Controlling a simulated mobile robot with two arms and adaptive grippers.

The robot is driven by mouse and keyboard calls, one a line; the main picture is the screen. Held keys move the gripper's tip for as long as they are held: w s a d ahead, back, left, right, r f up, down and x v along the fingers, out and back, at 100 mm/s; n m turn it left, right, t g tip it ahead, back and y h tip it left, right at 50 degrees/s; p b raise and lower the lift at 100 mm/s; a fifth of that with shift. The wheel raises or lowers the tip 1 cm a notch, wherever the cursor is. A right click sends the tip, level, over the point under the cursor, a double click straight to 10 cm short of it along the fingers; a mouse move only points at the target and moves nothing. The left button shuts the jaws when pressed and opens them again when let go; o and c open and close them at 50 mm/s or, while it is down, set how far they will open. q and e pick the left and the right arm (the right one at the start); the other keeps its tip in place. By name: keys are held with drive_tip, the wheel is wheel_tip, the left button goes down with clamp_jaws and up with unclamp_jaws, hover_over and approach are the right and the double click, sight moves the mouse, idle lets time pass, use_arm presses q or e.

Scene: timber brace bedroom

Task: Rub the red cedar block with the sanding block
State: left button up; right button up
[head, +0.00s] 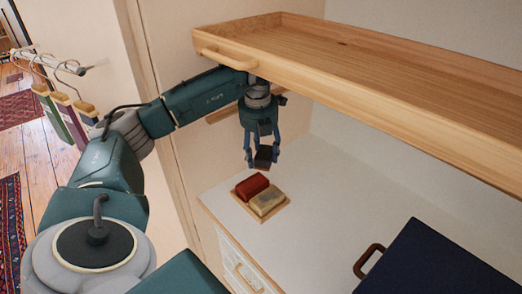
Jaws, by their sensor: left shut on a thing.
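The red cedar block (251,187) lies on a small wooden tray (266,218) on the white surface. My left gripper (262,163) points down above the tray and is shut on a small dark block (264,154), which looks like the sanding block. The held block is above the red block, with what looks like a small gap between them. My right gripper is not in view.
A pale yellow block (268,201) lies beside the red one on the tray. A wooden shelf tray (390,95) overhangs at upper right. A dark blue case (440,262) with a brown handle sits at lower right. White surface between is clear.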

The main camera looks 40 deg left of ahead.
use_arm(q)
drive_tip(key=shift+r, duration=0.25)
drive_tip(key=shift+w+r+p, duration=0.15)
drive_tip(key=shift+r+p, duration=1.05)
drive_tip(key=shift+r, duration=0.4)
drive_tip(key=shift+f, duration=0.1)
